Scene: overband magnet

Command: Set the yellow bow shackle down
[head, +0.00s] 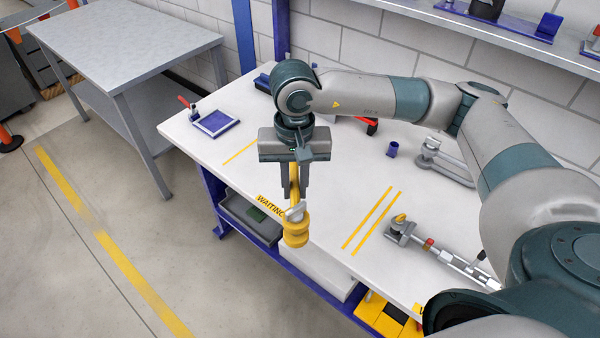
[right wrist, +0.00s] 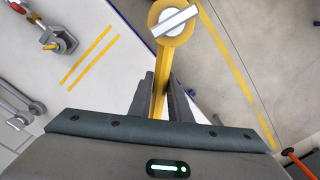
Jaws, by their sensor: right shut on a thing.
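My right gripper (head: 294,194) is shut on the yellow bow shackle (head: 296,234), which hangs below the fingers with its silver pin at the lower end. The shackle appears held above the white bench (head: 345,180), near its front edge and the "WAITING" marking (head: 270,205). In the right wrist view the fingers (right wrist: 160,98) grip the yellow shackle body (right wrist: 175,42). There its far end, with the silver pin across it, shows against the floor past the bench edge. My left gripper is not in view.
A blue tray (head: 216,123) lies on the bench's left end. A blue cup (head: 392,149), a grey metal shackle (head: 440,160) and a turnbuckle-like rod (head: 445,258) stand or lie to the right. Yellow stripes (head: 372,220) mark the bench. A grey table (head: 125,45) stands at the left.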

